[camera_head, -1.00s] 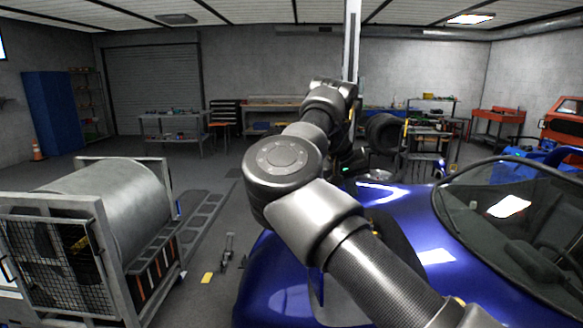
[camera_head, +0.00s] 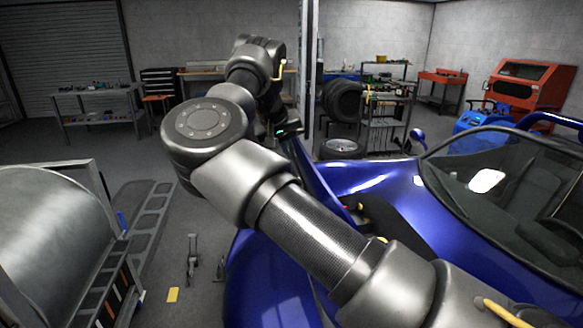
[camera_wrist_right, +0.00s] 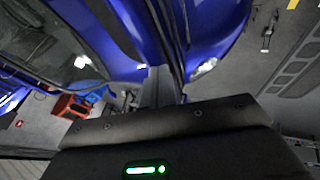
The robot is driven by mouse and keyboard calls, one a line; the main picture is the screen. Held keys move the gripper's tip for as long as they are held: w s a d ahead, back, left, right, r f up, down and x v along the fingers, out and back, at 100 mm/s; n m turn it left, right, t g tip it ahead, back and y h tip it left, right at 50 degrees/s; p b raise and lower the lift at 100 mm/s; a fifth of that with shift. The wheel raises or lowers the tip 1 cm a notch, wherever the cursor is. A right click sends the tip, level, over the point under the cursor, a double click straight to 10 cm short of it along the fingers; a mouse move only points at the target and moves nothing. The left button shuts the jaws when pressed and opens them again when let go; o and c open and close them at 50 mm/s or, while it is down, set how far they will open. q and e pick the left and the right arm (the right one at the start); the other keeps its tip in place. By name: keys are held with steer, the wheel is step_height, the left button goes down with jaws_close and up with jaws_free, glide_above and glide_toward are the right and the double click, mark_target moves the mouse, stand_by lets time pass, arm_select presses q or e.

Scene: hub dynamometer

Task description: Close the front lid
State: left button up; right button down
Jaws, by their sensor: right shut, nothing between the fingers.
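The blue car (camera_head: 270,285) stands in front of me on the right, its windshield at the right side of the head view. Its front lid (camera_head: 312,172) appears as a narrow blue panel, raised and seen nearly edge-on; a dark opening with small red and yellow parts shows beside it. My right arm crosses in front and hides much of the lid and opening. My right gripper (camera_head: 290,130) is at the upper end of the lid, shut and empty. In the right wrist view, the fingers (camera_wrist_right: 160,85) are close to blue bodywork; contact cannot be told. My left gripper is out of view.
A metal roller in a frame (camera_head: 50,235) stands on the left, with a grey ramp (camera_head: 150,215) beside it. Stands and a yellow marker (camera_head: 173,295) are on the floor between roller and car. A grey post (camera_head: 308,70), tire rack (camera_head: 385,110) and workbenches stand behind.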

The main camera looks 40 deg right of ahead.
steer(key=p, duration=0.3)
glide_toward(311, 175)
steer(key=s+a+f, duration=0.2)
steer(key=a+f, duration=0.1)
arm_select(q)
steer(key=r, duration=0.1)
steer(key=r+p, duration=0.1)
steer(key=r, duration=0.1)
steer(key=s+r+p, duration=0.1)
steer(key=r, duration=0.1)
arm_select(e)
steer(key=d+f, duration=0.1)
steer(key=s+d+f, duration=0.1)
steer(key=d, duration=0.1)
steer(key=shift+s+d+f, duration=0.15)
steer(key=shift+d+f, duration=0.05)
steer(key=shift+f, duration=0.05)
